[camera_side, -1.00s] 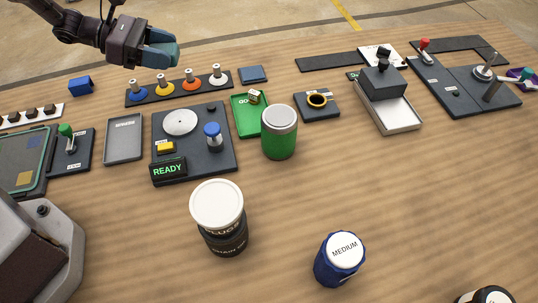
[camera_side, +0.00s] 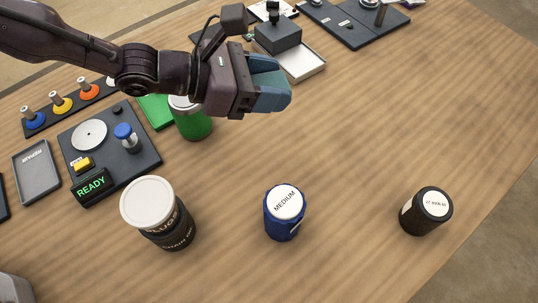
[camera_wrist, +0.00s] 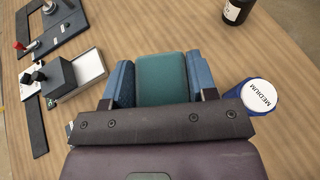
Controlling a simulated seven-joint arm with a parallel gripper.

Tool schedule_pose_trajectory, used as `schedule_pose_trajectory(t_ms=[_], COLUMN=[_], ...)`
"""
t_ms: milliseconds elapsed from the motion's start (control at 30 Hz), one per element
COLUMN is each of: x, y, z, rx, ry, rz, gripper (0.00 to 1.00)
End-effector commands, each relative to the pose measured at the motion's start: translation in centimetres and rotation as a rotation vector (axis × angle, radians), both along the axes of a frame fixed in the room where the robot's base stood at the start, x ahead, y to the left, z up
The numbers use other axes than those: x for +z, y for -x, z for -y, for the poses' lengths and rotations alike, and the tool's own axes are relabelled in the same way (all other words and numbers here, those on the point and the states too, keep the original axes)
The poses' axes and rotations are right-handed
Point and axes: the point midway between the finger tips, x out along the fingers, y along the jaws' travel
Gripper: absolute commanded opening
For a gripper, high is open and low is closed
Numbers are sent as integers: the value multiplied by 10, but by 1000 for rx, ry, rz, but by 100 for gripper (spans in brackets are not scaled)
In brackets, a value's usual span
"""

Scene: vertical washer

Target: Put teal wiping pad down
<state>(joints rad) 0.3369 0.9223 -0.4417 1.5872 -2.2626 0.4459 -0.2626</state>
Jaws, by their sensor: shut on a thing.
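My gripper (camera_side: 270,88) hangs above the table, right of the green canister, with its blue fingers pointing right in the side view. It is shut on the teal wiping pad (camera_wrist: 163,82), which sits between the two blue fingers in the wrist view. In the side view the pad is partly hidden by the near finger. The wood tabletop (camera_side: 350,130) lies below, and a gap to it appears to remain.
A blue MEDIUM jar (camera_side: 284,218), a white-lidded black jar (camera_side: 166,232) and a smaller black jar (camera_side: 428,214) stand in front. The green canister (camera_side: 193,125) is partly behind my gripper. A white tray (camera_side: 305,68) lies behind. The table's right side is clear.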

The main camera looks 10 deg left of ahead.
Motion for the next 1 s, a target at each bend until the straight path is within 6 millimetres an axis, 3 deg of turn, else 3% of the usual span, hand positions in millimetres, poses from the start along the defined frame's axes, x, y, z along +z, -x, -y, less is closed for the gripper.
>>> schedule_pose_trajectory(t_ms=[700,1000], x=[-118,-152], y=[2,2], z=[2,2], rx=[-1,-2], ry=[-1,-1], rz=[-2,0], gripper=[30,30])
